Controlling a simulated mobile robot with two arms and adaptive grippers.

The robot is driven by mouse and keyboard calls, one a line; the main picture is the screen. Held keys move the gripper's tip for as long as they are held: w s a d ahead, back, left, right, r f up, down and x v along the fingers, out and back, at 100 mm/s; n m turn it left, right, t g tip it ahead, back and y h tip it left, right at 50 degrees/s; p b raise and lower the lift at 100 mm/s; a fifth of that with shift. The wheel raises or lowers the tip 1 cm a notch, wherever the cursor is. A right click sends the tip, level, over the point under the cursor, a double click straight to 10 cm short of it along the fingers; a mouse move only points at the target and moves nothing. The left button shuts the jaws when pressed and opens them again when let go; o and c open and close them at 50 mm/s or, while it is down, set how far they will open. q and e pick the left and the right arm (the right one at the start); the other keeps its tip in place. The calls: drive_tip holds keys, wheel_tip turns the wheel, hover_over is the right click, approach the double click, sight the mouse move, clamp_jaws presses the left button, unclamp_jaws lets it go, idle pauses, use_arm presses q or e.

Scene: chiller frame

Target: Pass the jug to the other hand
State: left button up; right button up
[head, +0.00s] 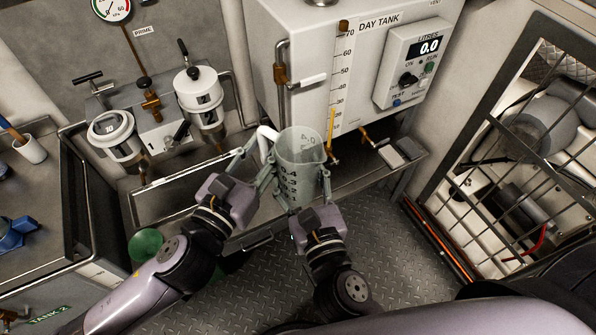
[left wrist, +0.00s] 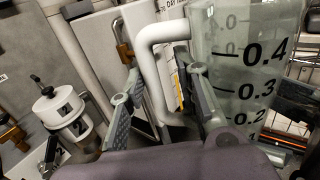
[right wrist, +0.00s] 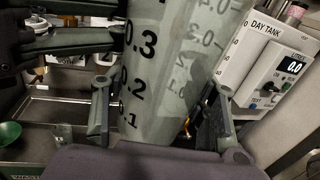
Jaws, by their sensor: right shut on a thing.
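The jug (head: 298,160) is a clear, grey-green measuring jug with dark number marks and a white handle (head: 266,136) on its left side. It is held up in front of the day tank, above the metal trough. My right gripper (head: 301,185) is shut around the jug's body, with one finger on each side, as the right wrist view (right wrist: 160,85) also shows. My left gripper (head: 254,165) is at the handle side. In the left wrist view its fingers stand apart, with the white handle (left wrist: 154,75) between them and a gap on the left-hand side.
The day tank (head: 310,70) with its control box (head: 412,62) stands behind the jug. Two filter canisters (head: 202,98) are to the left. The metal trough (head: 165,203) runs below. A green round vessel (head: 146,244) is low at the left. A caged machine (head: 520,140) is at the right.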

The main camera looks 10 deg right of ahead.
use_arm(q)
drive_tip(key=v, duration=1)
drive_tip(key=w+a+f+n+g+y, duration=0.1)
drive_tip(key=w+a+f+n+y, duration=0.3)
drive_tip(key=f, duration=0.6)
drive_tip(key=w+a+f+n+y, duration=0.1)
drive_tip(key=w+a+f+n, duration=0.1)
drive_tip(key=w+f+n, duration=0.55)
drive_tip(key=s+a+f+n+g+y, duration=0.2)
drive_tip(key=a+f+n, duration=0.3)
drive_tip(key=f, duration=0.6)
drive_tip(key=s+a+f+n+g+y, duration=0.1)
drive_tip(key=s+a+f+n+y, duration=0.3)
drive_tip(key=f, duration=0.7)
drive_tip(key=s+a+f+n+g, duration=0.2)
drive_tip(key=s+a+f+n, duration=0.1)
drive_tip(key=s+f+n, duration=0.4)
drive_tip(key=s+a+f+n+g, duration=0.35)
drive_tip(key=s+f+n, duration=0.2)
drive_tip(key=f, duration=0.45)
drive_tip(key=s+f+n+g, duration=0.1)
drive_tip(key=s+f+n, duration=0.2)
drive_tip(key=s, duration=0.7)
drive_tip(key=s+f+n+g, duration=0.2)
drive_tip(key=s+f+n, duration=0.2)
drive_tip(key=s, duration=0.7)
drive_tip(key=shift+d+f+n+y, duration=0.3)
drive_tip(key=shift+n, duration=0.5)
